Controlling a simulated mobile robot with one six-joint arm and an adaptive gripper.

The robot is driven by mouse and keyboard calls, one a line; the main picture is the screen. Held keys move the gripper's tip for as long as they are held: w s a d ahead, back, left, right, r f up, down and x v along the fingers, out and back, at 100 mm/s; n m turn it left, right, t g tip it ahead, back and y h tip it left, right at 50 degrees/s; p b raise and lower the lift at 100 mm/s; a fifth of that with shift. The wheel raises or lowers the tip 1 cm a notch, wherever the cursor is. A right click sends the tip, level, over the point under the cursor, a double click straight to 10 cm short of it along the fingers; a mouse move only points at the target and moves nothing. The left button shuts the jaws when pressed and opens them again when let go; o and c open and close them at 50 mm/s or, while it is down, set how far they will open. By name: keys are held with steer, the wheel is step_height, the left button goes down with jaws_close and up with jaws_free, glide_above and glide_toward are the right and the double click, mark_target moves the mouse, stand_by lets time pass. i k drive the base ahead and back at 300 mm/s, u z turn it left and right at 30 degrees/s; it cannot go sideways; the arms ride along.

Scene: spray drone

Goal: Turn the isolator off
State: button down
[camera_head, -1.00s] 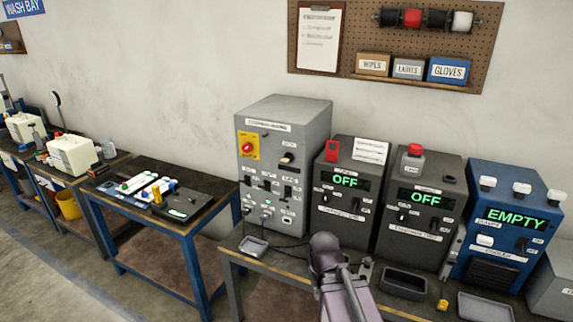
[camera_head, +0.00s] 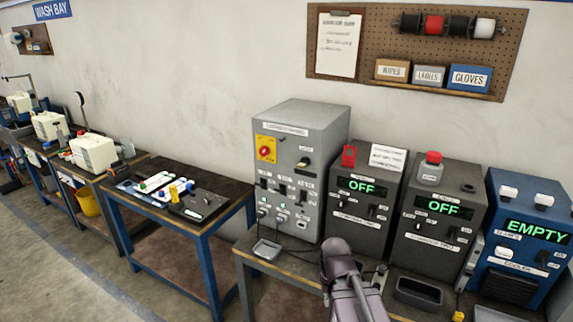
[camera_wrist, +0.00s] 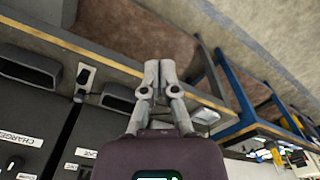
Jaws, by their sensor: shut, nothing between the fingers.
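The isolator is a red rotary knob on a yellow plate (camera_head: 265,148), at the upper left of the front of a grey cabinet (camera_head: 300,125) in the head view. The knob's exact angle is too small to read. In the wrist view my gripper (camera_wrist: 159,66) is shut and empty, its two fingers together over the bench's front edge. In the head view my arm (camera_head: 350,275) shows at the bottom centre, below and to the right of the isolator and well apart from it. The fingertips are not clear there.
Two grey units reading OFF (camera_head: 361,187) (camera_head: 443,206) and a blue unit reading EMPTY (camera_head: 535,230) stand right of the cabinet. A small tray (camera_head: 268,250) lies on the bench before it. A blue-framed table (camera_head: 160,207) stands left. Open floor lies in front.

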mark_target(264, 150)
steer(key=k, duration=1.3)
steer(key=u, duration=0.4)
steer(key=i, duration=1.75)
steer(key=u, duration=0.25)
